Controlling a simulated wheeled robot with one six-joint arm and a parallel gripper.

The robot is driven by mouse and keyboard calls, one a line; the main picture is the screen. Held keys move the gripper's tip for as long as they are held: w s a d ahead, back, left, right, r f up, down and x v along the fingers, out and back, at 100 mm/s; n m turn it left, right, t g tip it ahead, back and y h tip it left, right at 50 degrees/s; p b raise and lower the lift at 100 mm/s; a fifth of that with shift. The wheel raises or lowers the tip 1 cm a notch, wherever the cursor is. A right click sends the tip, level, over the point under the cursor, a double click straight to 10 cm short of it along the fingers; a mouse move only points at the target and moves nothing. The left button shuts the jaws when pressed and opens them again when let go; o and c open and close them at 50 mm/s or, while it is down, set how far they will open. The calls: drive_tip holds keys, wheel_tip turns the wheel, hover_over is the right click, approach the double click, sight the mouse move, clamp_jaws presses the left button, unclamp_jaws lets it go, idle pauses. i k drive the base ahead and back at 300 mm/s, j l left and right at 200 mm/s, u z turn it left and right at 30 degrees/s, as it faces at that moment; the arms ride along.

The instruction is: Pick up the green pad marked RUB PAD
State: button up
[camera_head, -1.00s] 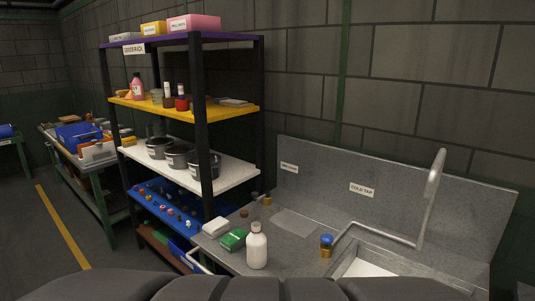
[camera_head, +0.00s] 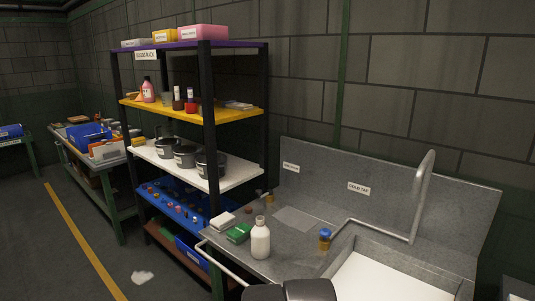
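The green pad (camera_head: 238,233) lies on the left part of the grey sink counter (camera_head: 277,268). A white pad or block (camera_head: 222,219) sits just behind and to its left. A white bottle (camera_head: 260,239) stands upright at its right, close to it. Any lettering on the green pad is too small to read. A dark part of my own body shows at the bottom edge. My gripper is not visible in this view.
A sink basin (camera_head: 395,279) with a curved tap (camera_head: 422,195) is on the right. A blue-capped jar (camera_head: 325,239) stands near the basin. A metal rail (camera_head: 222,262) runs along the counter's front left. A shelf rack (camera_head: 209,115) stands behind left. Floor at left is mostly open.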

sight(237, 235)
drive_tip(key=k, duration=0.4)
drive_tip(key=k+l, duration=0.1)
drive_tip(key=k+z, duration=0.2)
drive_tip(key=k, duration=0.3)
drive_tip(key=i+j, duration=1.7)
drive_tip(key=i, duration=0.25)
drive_tip(key=i+j, duration=0.15)
drive_tip(key=i, duration=0.2)
